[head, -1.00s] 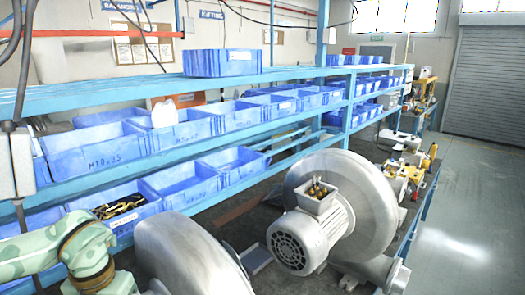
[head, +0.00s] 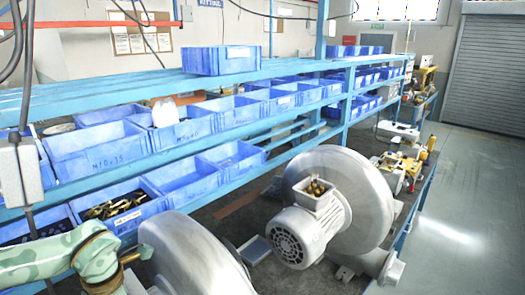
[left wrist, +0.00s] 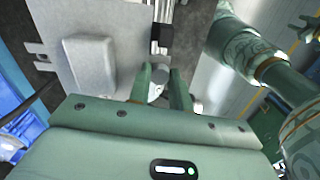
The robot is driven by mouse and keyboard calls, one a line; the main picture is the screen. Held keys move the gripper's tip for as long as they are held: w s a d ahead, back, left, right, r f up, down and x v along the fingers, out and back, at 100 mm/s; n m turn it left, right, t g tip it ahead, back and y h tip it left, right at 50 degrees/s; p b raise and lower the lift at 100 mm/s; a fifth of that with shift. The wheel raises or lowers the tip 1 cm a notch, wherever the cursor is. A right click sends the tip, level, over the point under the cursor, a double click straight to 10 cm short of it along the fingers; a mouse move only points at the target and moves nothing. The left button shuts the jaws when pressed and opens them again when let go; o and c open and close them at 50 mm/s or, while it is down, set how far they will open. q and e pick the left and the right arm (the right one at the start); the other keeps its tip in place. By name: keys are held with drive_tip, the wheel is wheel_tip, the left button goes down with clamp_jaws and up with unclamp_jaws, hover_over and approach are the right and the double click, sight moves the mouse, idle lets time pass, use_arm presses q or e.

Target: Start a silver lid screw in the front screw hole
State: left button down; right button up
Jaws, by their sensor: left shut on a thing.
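In the left wrist view my left gripper (left wrist: 162,92) is shut on a small silver-white piece (left wrist: 156,91). Its fingers hide much of the piece, so I cannot tell its full shape. A flat grey plate with a raised rounded block (left wrist: 95,65) lies beyond and left of the fingers. I cannot make out a screw hole. In the head view my left arm enters at the lower left, its gripper out of sight. A green pronged shape (left wrist: 304,27) at the wrist view's upper right may be my right gripper; its state is unclear.
A large silver blower (head: 345,180) with a ribbed motor (head: 292,238) and an open box of brass-coloured pieces (head: 317,190) stands on the bench. Another rounded silver housing (head: 190,255) is nearer. Blue bins (head: 95,152) fill the shelves behind. The floor at right is clear.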

use_arm(q)
drive_tip(key=m+p, duration=0.2)
drive_tip(key=m, duration=0.2)
drive_tip(key=shift+r, duration=0.1)
drive_tip(key=shift+m, duration=0.6)
drive_tip(key=c, duration=1.3)
unclamp_jaws()
drive_tip(key=shift+o, duration=0.6)
